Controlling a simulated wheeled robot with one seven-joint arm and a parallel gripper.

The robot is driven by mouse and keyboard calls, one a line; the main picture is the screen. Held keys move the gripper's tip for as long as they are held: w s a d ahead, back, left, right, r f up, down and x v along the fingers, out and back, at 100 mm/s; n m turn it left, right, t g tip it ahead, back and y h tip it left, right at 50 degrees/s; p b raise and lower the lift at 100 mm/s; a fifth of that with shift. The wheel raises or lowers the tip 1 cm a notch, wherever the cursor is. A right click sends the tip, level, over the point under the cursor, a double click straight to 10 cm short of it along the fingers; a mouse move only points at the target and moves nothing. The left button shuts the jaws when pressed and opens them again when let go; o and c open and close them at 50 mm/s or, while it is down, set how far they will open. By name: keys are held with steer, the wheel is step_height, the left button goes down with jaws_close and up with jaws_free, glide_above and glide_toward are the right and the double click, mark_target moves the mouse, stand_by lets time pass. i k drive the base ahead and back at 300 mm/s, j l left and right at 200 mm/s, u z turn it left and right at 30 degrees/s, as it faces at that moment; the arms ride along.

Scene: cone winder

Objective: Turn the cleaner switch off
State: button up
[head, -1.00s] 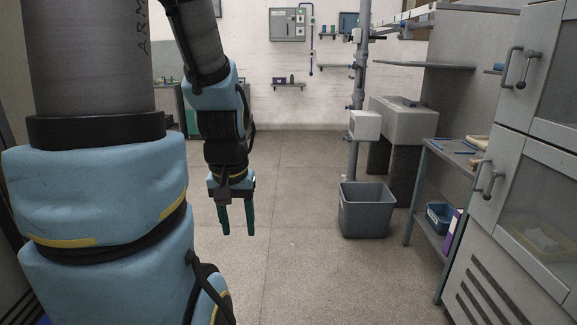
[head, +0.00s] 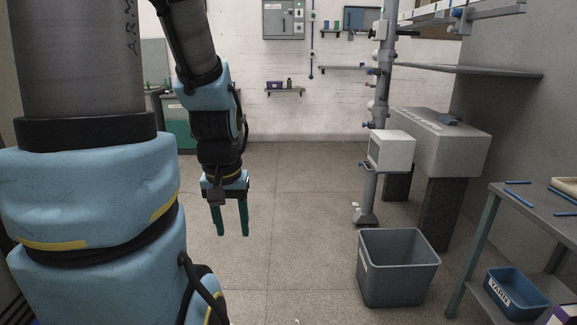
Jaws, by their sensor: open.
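My gripper (head: 231,230) hangs down in mid-air on the left of the head view. Its two dark green fingers are open with nothing between them. A grey upright column (head: 382,90) stands to the right, well away from my gripper. It carries a white box (head: 391,150) and several small fittings with dark blue and pale parts. I cannot tell which fitting, if any, is the cleaner switch. A grey panel (head: 283,20) with small buttons is on the far wall. Its labels are too small to read.
A grey bin (head: 398,236) stands on the floor before the column. At right are a metal table (head: 527,207) with blue rods, a blue tub (head: 515,293) on its lower shelf, and a grey block-like machine (head: 450,145). The floor (head: 305,205) in the middle is clear.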

mark_target(373, 34)
steer(key=i+z, duration=0.1)
steer(key=i, duration=0.5)
steer(key=i+j+z, duration=0.1)
steer(key=i, duration=0.5)
steer(key=i+j+z, duration=0.1)
steer(key=i, duration=0.5)
steer(key=i+j, duration=0.05)
steer(key=j, duration=0.05)
